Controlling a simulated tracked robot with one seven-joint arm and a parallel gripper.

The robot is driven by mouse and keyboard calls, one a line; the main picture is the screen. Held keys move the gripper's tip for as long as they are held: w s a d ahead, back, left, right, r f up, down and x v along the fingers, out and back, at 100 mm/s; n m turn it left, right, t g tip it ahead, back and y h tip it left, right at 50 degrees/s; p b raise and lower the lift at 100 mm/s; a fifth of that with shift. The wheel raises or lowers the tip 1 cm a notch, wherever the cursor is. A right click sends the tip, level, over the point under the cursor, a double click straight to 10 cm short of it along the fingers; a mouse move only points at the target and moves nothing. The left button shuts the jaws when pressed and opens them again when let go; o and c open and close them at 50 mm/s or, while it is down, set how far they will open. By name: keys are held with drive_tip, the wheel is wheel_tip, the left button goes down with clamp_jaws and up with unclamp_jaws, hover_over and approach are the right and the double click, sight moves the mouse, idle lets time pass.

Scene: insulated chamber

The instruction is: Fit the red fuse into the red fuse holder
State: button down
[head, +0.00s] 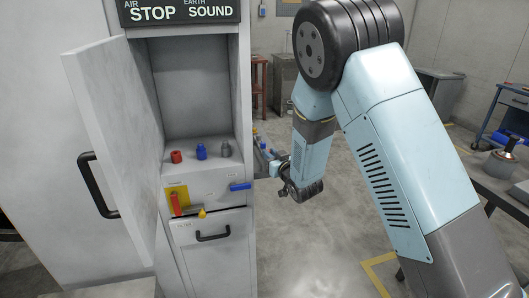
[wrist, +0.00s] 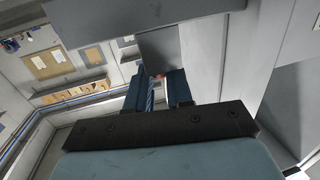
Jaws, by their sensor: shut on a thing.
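The red fuse holder (head: 176,156) stands at the left of the shelf inside the open cabinet. It looks lower than the blue and grey pieces beside it. My gripper (head: 264,162) is outside the cabinet, by its right side in the head view. Its fingertips are small and partly hidden there. In the wrist view my gripper (wrist: 158,85) shows two blue fingers with a small red bit, which I take to be the red fuse (wrist: 158,76), between their tips. Most of the fuse is hidden, and its tilt cannot be told.
A blue piece (head: 201,152) and a grey piece (head: 225,149) stand right of the red holder. The cabinet door (head: 112,130) is open to the left. Below the shelf are a red lever (head: 174,203), a blue handle (head: 240,187) and a drawer (head: 212,230).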

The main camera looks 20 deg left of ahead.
drive_tip(key=shift+r, duration=0.2)
drive_tip(key=shift+r, duration=2.35)
drive_tip(key=shift+r, duration=0.15)
